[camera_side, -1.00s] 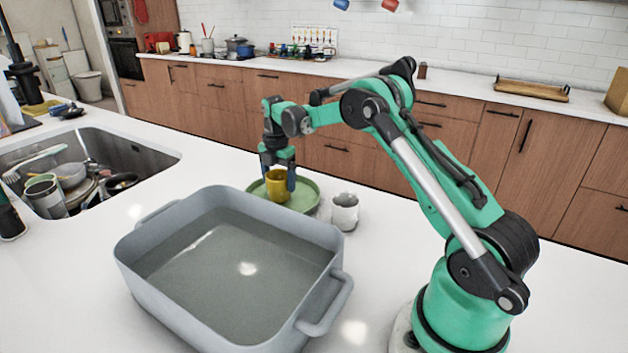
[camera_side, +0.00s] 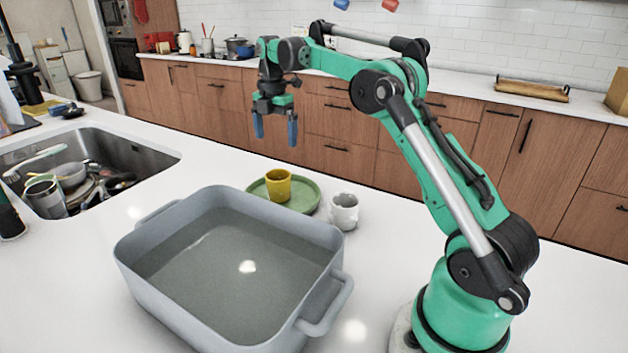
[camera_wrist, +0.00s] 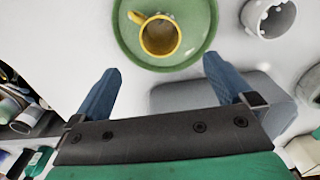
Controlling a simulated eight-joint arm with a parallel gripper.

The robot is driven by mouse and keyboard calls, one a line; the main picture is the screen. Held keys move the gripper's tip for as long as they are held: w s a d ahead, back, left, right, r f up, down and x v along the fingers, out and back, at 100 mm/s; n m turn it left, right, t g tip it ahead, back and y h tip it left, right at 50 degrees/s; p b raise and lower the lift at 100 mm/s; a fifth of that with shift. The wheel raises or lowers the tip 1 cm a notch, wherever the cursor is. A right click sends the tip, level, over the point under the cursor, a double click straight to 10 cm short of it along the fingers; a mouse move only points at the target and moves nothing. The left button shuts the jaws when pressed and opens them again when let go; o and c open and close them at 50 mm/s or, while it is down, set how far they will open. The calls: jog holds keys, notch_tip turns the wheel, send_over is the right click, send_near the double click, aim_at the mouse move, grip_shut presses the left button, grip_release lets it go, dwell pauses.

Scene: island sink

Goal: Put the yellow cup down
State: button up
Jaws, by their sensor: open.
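The yellow cup (camera_side: 278,184) stands upright on the green plate (camera_side: 302,203) on the white counter. In the wrist view the yellow cup (camera_wrist: 159,36) shows from above, with its handle toward the upper left, on the green plate (camera_wrist: 198,20). My gripper (camera_side: 275,141) is open and empty, well above the cup and apart from it. Its two blue fingers also show spread in the wrist view (camera_wrist: 162,76), and the cup lies beyond their tips there.
A white mug (camera_side: 344,211) stands right of the plate. A large grey basin (camera_side: 325,285) filled with water stands in front. A sink (camera_side: 150,160) with dishes is at the left.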

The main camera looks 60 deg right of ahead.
jog(key=s+a+r+m+t, duration=0.35)
jog(key=a+r+m, duration=0.3)
jog(key=a, duration=0.35)
jog(key=s+a+f+m+t, duration=0.3)
jog(key=s+a+f+m, duration=0.4)
jog(key=s+a+m, duration=0.2)
jog(key=s+m, duration=0.2)
jog(key=s, duration=0.1)
jog(key=shift+a+f+t, duration=0.2)
jog(key=shift+a+t, duration=0.1)
jog(key=shift+t, duration=0.05)
